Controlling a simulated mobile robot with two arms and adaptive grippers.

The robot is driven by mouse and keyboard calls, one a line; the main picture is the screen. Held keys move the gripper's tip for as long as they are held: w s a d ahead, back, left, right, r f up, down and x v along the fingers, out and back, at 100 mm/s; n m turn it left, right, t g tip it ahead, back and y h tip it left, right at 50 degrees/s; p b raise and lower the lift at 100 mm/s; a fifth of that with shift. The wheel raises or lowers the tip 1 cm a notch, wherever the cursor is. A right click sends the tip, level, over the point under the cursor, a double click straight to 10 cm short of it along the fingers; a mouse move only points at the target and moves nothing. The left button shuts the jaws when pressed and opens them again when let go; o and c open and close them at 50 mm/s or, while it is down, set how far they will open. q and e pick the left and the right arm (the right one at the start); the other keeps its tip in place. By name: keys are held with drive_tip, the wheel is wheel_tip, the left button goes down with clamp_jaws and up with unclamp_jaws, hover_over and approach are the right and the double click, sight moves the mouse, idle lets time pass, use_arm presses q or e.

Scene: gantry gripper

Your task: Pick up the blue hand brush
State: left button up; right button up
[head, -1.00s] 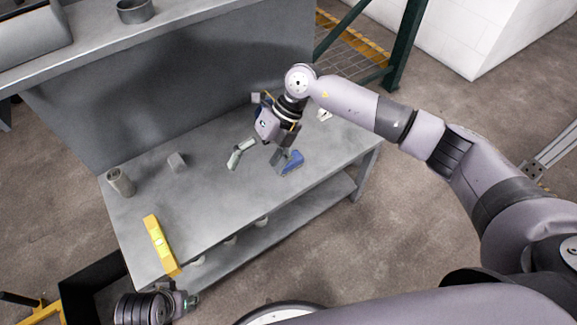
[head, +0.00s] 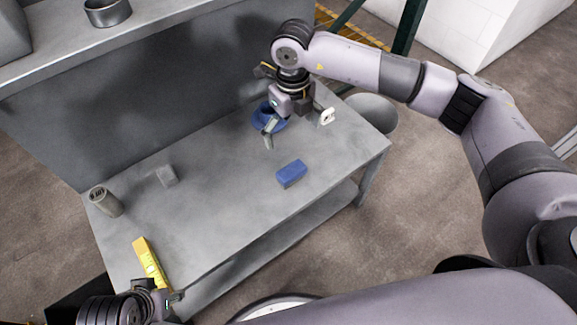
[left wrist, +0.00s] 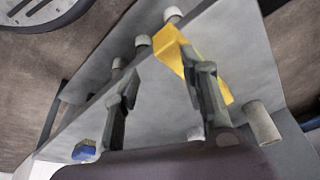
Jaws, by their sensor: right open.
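The blue hand brush (head: 291,173) appears as a small blue block lying on the grey workbench (head: 225,200), near its front edge right of the middle. A blue piece near the bench edge in the left wrist view (left wrist: 84,151) looks like the same thing. My right gripper (head: 293,120) is open and empty, behind the brush and apart from it, over the back right of the bench. My left gripper (head: 166,300) is at the front left corner by the yellow level; its fingers stand apart with nothing between them in the left wrist view (left wrist: 160,92).
A round blue object (head: 264,117) sits partly hidden behind my right gripper. A white piece (head: 327,116) lies to its right. The yellow level (head: 150,262), a grey can (head: 106,202) and a grey block (head: 167,176) are on the left. A shelf (head: 70,45) overhangs the back.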

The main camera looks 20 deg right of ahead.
wheel_tip(320, 180, down, 2)
drive_tip(key=f, duration=0.1)
drive_tip(key=b, duration=0.2)
hover_over(291, 170)
wheel_tip(291, 170, down, 8)
drive_tip(key=shift+w+d+r, duration=0.1)
use_arm(q)
drive_tip(key=shift+w+f+t, duration=0.1)
drive_tip(key=shift+f+t, duration=0.2)
drive_tip(key=shift+f, duration=0.2)
use_arm(e)
drive_tip(key=shift+f, duration=0.75)
use_arm(q)
drive_tip(key=w+t, duration=0.1)
drive_tip(key=w, duration=0.1)
drive_tip(key=w+d+r+t+b, duration=0.1)
drive_tip(key=w, duration=0.1)
drive_tip(key=w+d+r+t+h, duration=0.1)
drive_tip(key=w, duration=0.1)
drive_tip(key=shift+w+b, duration=0.2)
drive_tip(key=shift+b, duration=0.15)
use_arm(e)
wheel_tip(291, 170, down, 4)
drive_tip(key=shift+f, duration=0.25)
use_arm(q)
drive_tip(key=shift+w+d+r+t, duration=0.2)
drive_tip(key=shift+w+t, duration=0.1)
drive_tip(key=shift+t, duration=0.1)
use_arm(e)
drive_tip(key=shift+f, duration=0.2)
